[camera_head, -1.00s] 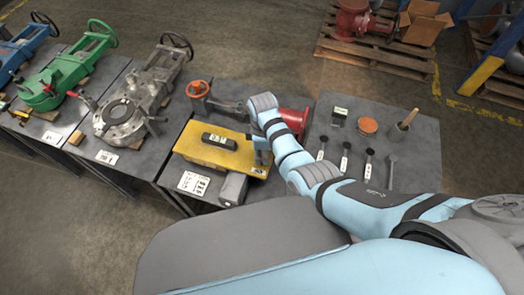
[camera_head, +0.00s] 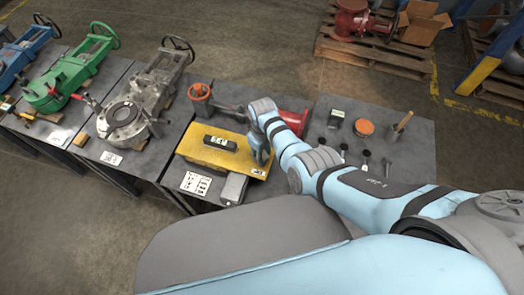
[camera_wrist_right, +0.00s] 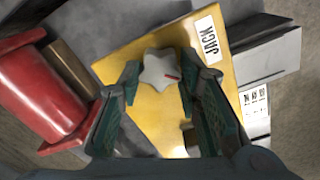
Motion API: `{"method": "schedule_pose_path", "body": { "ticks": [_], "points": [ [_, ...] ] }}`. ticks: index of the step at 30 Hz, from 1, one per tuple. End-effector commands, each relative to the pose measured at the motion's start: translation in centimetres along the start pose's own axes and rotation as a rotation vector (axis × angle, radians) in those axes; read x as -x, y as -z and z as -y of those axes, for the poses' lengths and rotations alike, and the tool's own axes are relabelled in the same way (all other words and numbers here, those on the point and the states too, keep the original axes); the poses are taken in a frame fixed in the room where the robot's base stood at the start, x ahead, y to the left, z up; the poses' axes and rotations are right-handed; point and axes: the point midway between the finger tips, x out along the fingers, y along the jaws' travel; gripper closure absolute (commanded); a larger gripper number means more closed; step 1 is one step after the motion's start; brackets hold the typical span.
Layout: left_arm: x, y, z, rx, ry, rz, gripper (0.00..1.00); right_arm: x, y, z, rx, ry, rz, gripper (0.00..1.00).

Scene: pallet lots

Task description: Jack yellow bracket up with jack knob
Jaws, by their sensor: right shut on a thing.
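The yellow bracket (camera_head: 235,158) is a flat plate on the grey bench, with a black level with a green vial (camera_head: 219,142) lying on it. Its JACK label (camera_wrist_right: 208,42) shows in the right wrist view. The jack knob (camera_wrist_right: 160,68) is a pale, lobed knob with a red mark, at the bracket's corner. My right gripper (camera_head: 259,157) reaches down over the bracket's right end. In the right wrist view its two fingers (camera_wrist_right: 158,92) are shut on the knob from both sides. In the head view the knob is hidden by the gripper. My left gripper is out of view.
A red flanged part (camera_wrist_right: 45,95) stands close beside the gripper. An orange handwheel (camera_head: 199,92) is behind the bracket. A grey block (camera_head: 233,188) and a white printed card (camera_head: 195,183) are in front. Several tools lie on the bench to the right, partly behind my arm.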

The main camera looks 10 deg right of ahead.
Motion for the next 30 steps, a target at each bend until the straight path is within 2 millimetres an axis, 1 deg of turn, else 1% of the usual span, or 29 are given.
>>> {"method": "schedule_pose_path", "body": {
  "ticks": [9, 15, 21, 30],
  "points": [
    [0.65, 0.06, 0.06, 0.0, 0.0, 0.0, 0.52, 0.05, 0.01, -0.11, -0.292, -0.002, -0.002, 0.96],
    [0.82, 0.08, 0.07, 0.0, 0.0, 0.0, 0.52, 0.03, 0.0, -0.16, -0.449, -0.003, -0.002, 0.96],
    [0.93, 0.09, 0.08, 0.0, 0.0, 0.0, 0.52, -0.02, -0.03, -0.18, -0.56, -0.003, -0.002, 0.96],
    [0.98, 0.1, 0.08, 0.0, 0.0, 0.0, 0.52, -0.06, -0.06, -0.18, -0.631, -0.003, -0.001, 0.96]
  ]
}}
